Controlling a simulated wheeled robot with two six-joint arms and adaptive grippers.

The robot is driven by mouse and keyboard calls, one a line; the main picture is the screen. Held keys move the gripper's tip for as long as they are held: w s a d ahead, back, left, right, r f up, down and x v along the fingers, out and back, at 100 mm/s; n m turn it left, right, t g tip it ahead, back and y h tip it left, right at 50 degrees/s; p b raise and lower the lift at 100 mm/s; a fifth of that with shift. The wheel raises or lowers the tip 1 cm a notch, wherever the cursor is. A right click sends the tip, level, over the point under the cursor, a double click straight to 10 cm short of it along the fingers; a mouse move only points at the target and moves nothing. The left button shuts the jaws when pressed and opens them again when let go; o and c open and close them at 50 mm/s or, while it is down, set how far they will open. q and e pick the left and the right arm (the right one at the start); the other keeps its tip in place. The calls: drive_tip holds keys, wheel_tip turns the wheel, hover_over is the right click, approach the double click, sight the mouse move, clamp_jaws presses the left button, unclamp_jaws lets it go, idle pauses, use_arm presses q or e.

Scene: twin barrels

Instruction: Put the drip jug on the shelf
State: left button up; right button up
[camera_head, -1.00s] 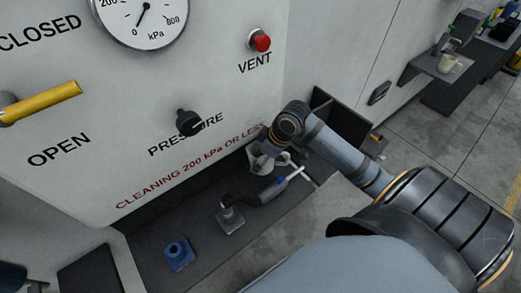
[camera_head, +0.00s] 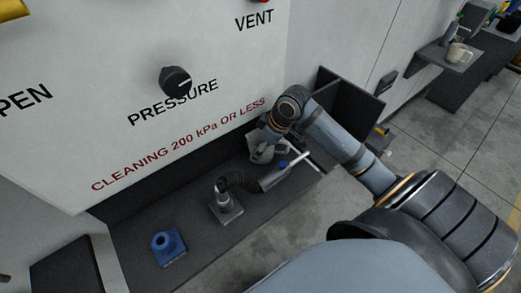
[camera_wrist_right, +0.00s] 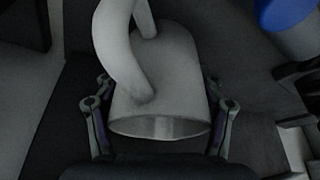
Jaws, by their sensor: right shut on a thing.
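The drip jug is a pale grey vessel with a thick curved handle. In the right wrist view the jug (camera_wrist_right: 165,85) fills the middle, its rim facing the palm. My right gripper (camera_wrist_right: 158,95) has a finger on each side of it and is shut on it. In the head view my right gripper (camera_head: 266,148) is low by the panel wall, above the far end of the dark ledge (camera_head: 135,225). The jug there is small and partly hidden, so I cannot tell whether it touches the ledge. A small dark shelf (camera_head: 433,58) is on the right wall. My left gripper is not in view.
A black hose (camera_head: 240,181) runs from a grey block (camera_head: 226,208) to a fitting with a blue mark, close to my gripper. A blue block (camera_head: 168,247) is on the ledge. A dark box (camera_head: 350,105) stands behind my arm. A pale mug (camera_head: 459,53) is on the right shelf.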

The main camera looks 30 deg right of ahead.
drive_tip(key=o, duration=1.2)
drive_tip(key=shift+o, duration=0.2)
